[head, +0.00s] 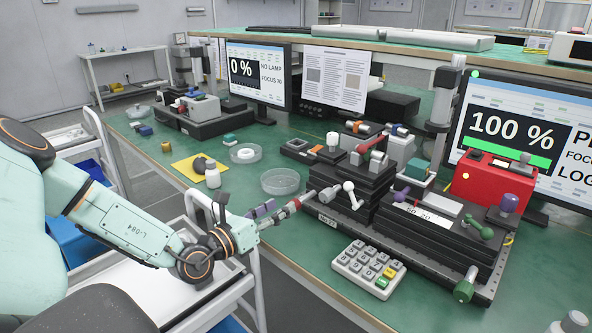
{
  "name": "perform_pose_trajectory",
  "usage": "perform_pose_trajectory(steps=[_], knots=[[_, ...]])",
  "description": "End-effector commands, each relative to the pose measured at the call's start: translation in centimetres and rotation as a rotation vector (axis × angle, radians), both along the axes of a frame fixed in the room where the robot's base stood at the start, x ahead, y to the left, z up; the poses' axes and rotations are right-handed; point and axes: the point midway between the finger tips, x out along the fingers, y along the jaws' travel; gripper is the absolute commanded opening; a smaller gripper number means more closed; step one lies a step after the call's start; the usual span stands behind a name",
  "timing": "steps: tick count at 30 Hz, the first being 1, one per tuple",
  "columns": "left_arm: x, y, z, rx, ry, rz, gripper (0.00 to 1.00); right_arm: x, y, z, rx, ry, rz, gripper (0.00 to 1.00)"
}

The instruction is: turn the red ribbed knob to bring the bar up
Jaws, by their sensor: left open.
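A red knob (291,207) sits at the left end of a metal barrel on the black stage stack (352,190); its ribs are too small to make out. My left gripper (272,213) is open, with its fingertips close to the left end of this knob. I cannot tell whether they touch it or straddle it. The right monitor (512,128) reads 100 % with a long green bar (506,154). The left monitor (258,78) reads 0 %, NO LAMP. My right gripper is not in view.
A keypad (368,270) lies in front of the stages. A clear dish (280,181) and a small white bottle (213,175) stand behind my gripper. A second stage with a green knob (465,290) and a red box (487,180) are at the right. A white trolley stands before the bench.

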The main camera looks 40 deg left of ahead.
Motion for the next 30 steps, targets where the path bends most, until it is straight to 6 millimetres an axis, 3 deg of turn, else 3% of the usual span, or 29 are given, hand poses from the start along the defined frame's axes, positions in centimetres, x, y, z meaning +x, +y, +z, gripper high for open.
perform_pose_trajectory(steps=[30], knots=[[5.7, -0.7, 6.5, 0.871, -0.095, -0.007, 0.51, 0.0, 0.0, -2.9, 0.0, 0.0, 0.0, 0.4]])
